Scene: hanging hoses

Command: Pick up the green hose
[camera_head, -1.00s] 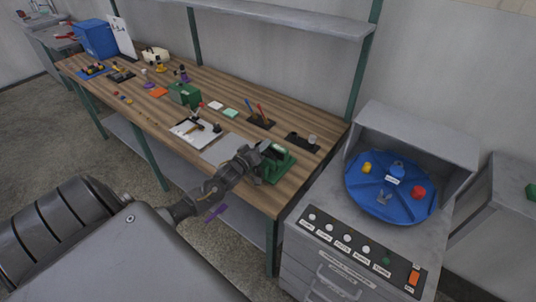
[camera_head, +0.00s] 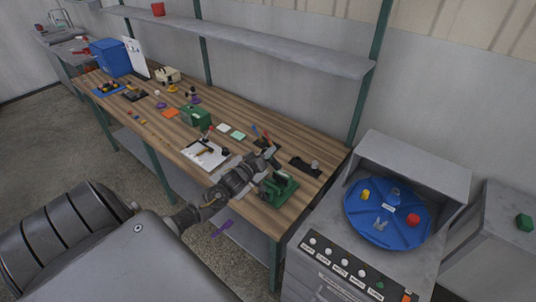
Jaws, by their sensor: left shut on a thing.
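I cannot make out a green hose with certainty. My left gripper (camera_head: 267,164) is over the right front part of the wooden workbench. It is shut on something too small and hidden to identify. A green vise-like device (camera_head: 279,190) stands on the bench just in front of and to the right of the gripper, close to it. I cannot tell whether they touch. My right gripper is not in view.
The bench (camera_head: 310,192) holds a white board with tools (camera_head: 203,155), a green box (camera_head: 196,117), a dark tool holder (camera_head: 304,166) and a blue bin (camera_head: 110,57). A grey cabinet with a blue round tray (camera_head: 362,231) stands to the right. A shelf (camera_head: 285,46) runs above.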

